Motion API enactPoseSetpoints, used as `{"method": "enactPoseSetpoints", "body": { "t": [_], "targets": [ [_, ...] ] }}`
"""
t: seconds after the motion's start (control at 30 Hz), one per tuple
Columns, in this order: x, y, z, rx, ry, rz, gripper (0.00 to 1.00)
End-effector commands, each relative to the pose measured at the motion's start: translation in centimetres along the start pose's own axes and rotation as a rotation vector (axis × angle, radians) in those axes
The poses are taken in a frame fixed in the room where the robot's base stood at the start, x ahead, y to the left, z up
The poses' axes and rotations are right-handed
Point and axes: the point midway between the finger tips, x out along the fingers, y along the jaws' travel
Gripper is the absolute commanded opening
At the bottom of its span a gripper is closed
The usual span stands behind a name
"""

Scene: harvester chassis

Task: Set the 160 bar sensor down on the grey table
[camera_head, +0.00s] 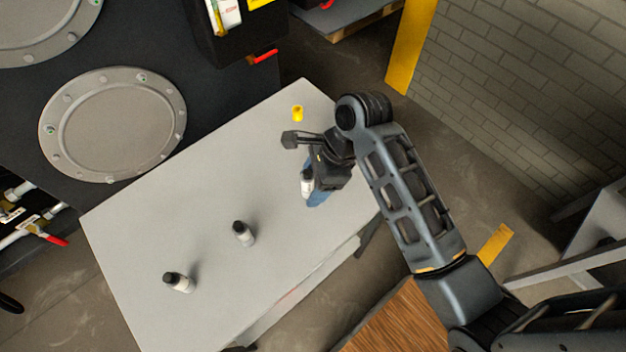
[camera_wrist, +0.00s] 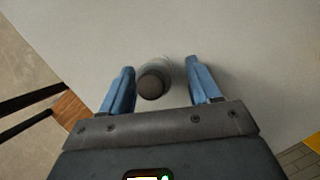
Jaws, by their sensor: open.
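A small sensor with a white body and dark cap (camera_head: 306,184) is at my gripper on the grey table (camera_head: 200,215). In the wrist view its round dark cap (camera_wrist: 151,86) lies between the two blue fingers of my gripper (camera_wrist: 160,66), with gaps on both sides. The sensor appears to stand upright on the table top. In the head view my gripper (camera_head: 314,190) is low over the table's right part and partly hides this sensor. Its label is not legible, so I cannot read 160 bar on it.
Two similar dark-capped sensors stand on the table, one near the middle (camera_head: 243,233) and one nearer the front left (camera_head: 178,282). A small yellow cylinder (camera_head: 297,113) is near the far edge. A brick wall (camera_head: 530,90) rises at right.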

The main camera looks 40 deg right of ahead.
Motion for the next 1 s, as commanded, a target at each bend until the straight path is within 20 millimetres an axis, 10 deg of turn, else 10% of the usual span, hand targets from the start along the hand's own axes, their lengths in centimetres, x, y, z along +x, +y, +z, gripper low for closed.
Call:
{"method": "enactPoseSetpoints", "body": {
  "t": [1.0],
  "targets": [
    [-7.8,0.0,0.0,0.0,0.0,0.0,0.62]
  ]
}}
